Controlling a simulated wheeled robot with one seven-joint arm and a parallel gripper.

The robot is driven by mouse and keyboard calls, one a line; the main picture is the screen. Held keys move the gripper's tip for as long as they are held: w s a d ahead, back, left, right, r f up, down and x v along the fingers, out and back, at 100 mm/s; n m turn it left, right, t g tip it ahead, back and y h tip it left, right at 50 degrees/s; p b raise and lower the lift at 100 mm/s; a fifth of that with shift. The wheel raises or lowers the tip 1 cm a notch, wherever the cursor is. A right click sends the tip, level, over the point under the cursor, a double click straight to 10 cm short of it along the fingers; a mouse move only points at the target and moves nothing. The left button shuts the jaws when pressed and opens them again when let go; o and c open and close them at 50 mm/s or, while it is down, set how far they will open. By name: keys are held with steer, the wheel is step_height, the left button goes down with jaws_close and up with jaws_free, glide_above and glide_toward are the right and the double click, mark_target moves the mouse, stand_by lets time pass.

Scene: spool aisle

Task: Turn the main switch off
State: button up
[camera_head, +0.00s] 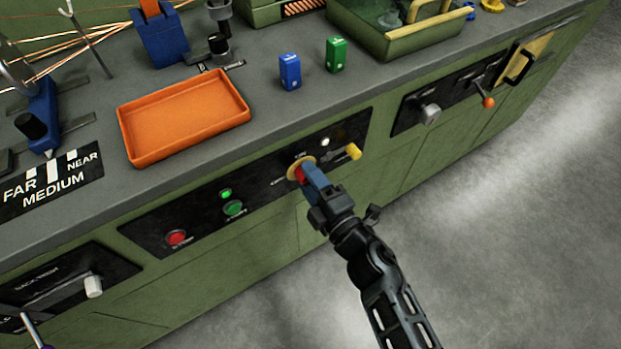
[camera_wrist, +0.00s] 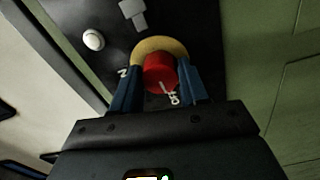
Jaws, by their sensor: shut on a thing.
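The main switch is a red rotary knob (camera_wrist: 159,74) on a yellow round plate (camera_wrist: 153,46), set in the black front panel (camera_head: 268,170). In the head view the red knob (camera_head: 297,174) is mostly covered by my gripper. My gripper (camera_wrist: 154,88) has its two blue fingers on either side of the red knob and is shut on it. It also shows in the head view (camera_head: 308,178), reaching the panel from the front right. White lettering shows beside the knob in the wrist view. The knob's exact position against the lettering is hard to tell.
On the same panel are a red button (camera_head: 176,238), a green button (camera_head: 233,208), a lit green lamp (camera_head: 226,194), a white lamp (camera_head: 325,142) and a yellow knob (camera_head: 353,152). An orange tray (camera_head: 185,152) sits on the bench top above. The floor at right is clear.

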steer(key=o, duration=1.1)
steer(key=shift+c, duration=0.2)
steer(key=shift+s, duration=0.1)
steer(key=v, duration=0.7)
steer(key=shift+s+d, duration=0.2)
steer(key=shift+s, duration=0.1)
steer(key=s+d+r+m+h, duration=0.3)
steer(key=s+d+r+m, duration=0.2)
steer(key=s, duration=0.5)
steer(key=s+d+r+m+h+p, duration=0.1)
steer(key=s+d+r+m+h, duration=0.2)
steer(key=s+d+r+m, duration=0.3)
steer(key=s+d+r+m+h, duration=0.3)
steer(key=s+d+r+m, duration=0.3)
steer(key=s+m, duration=0.5)
steer(key=s+d, duration=0.1)
steer(key=s, duration=0.2)
steer(key=shift+s+d+h, duration=0.2)
steer(key=shift+d+h, duration=0.05)
steer(key=shift+h, duration=0.15)
steer(key=shift+s+d+r+m, duration=0.1)
steer(key=shift+s+r+m, duration=0.1)
steer(key=shift+r+m, duration=0.2)
